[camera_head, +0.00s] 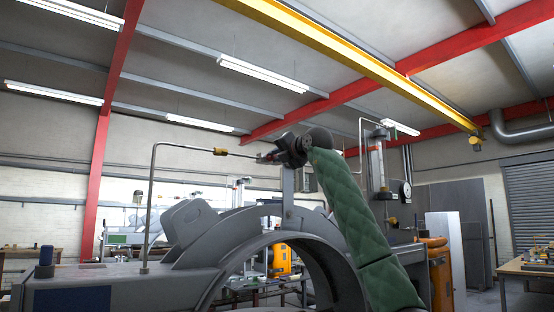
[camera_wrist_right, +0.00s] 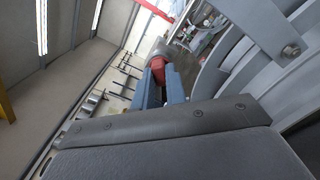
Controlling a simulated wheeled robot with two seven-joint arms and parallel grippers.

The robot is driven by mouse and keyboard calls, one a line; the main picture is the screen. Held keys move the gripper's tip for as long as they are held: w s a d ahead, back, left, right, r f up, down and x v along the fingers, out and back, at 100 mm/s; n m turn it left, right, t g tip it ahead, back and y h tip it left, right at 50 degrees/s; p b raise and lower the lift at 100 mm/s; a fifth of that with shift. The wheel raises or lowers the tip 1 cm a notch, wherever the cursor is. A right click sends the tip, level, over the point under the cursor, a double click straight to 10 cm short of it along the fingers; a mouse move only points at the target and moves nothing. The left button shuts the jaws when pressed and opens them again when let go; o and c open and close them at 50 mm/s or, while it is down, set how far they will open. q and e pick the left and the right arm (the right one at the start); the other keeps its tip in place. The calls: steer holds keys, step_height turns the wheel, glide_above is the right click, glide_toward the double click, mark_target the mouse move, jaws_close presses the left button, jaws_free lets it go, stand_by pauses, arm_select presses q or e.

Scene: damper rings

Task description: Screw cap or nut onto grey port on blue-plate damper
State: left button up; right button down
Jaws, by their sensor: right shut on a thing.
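My right gripper (camera_head: 264,158) is raised above the big grey ring housing (camera_head: 240,225), at the end of my green-sleeved arm. In the right wrist view its two blue-grey fingers (camera_wrist_right: 161,93) are shut on a red part (camera_wrist_right: 157,67), perhaps the cap or nut. A grey rounded piece (camera_wrist_right: 161,48) shows just beyond the red part; I cannot tell whether they touch. A blue plate (camera_head: 72,300) shows on the grey housing at the lower left. I cannot make out the grey port for certain. My left gripper is out of view.
A thin bent pipe (camera_head: 151,210) rises from the housing, and its brass fitting (camera_head: 220,151) points toward my right gripper. A column with a gauge (camera_head: 405,190) stands right of my arm. A workbench (camera_head: 525,268) is at the far right. The space above is open.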

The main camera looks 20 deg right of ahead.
steer(key=shift+f, duration=0.1)
steer(key=c, duration=1.3)
jaws_free()
steer(key=shift+a, duration=0.1)
steer(key=shift+c, duration=0.2)
steer(key=shift+s, duration=0.1)
